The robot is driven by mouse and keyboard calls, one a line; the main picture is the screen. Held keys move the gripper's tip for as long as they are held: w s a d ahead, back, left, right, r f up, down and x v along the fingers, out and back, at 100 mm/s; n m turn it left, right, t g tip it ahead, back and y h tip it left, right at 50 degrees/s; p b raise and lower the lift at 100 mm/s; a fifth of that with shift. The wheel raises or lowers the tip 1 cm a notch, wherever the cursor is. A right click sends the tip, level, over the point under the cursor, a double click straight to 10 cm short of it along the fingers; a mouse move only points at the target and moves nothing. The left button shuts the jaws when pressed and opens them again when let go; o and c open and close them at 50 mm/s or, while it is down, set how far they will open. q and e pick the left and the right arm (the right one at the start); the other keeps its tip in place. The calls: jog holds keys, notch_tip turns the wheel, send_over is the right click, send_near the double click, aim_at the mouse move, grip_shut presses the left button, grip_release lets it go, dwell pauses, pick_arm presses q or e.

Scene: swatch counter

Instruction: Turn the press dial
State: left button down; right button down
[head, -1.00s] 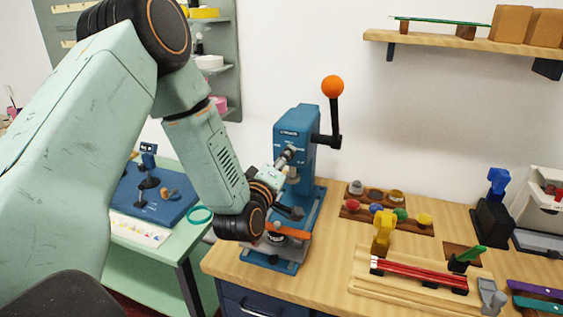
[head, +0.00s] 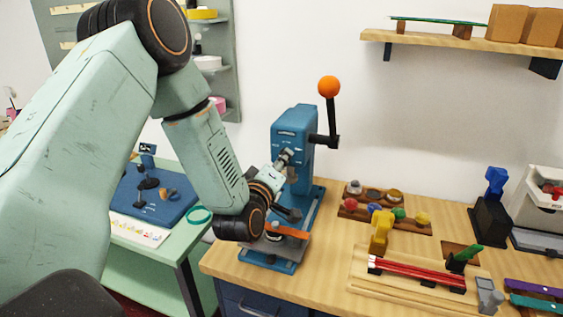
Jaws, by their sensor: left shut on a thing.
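The blue press (head: 300,150) stands upright on the wooden counter, with an orange ball on its black side lever (head: 329,87). My left arm comes in from the left and bends up towards the press's front face. My left gripper (head: 282,160) is shut on the small grey press dial (head: 288,153) on that face, below a row of small white marks. The fingers cover most of the dial, so its pointer setting cannot be read. My right gripper is not in view.
An orange bar (head: 287,230) crosses the press's lower part, close to my wrist. Right of the press are a wooden rack with coloured knobs (head: 385,215), a yellow clamp (head: 380,232) and red strips (head: 418,272). A wall shelf (head: 455,45) hangs above.

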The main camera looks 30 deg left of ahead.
pick_arm(q)
jog(key=m+p, duration=0.3)
jog(key=m, duration=0.4)
jog(key=m+p, duration=0.4)
jog(key=m, duration=0.4)
jog(key=m+p, duration=0.3)
jog(key=m, duration=0.5)
jog(key=shift+w+a+r+p, duration=0.1)
jog(key=shift+a+r+p, duration=0.15)
jog(key=shift+r+p, duration=0.15)
dwell(0.3)
jog(key=c, duration=1.5)
grip_release()
jog(key=o, duration=0.4)
jog(key=shift+d+f, duration=0.1)
jog(key=shift+f, duration=0.15)
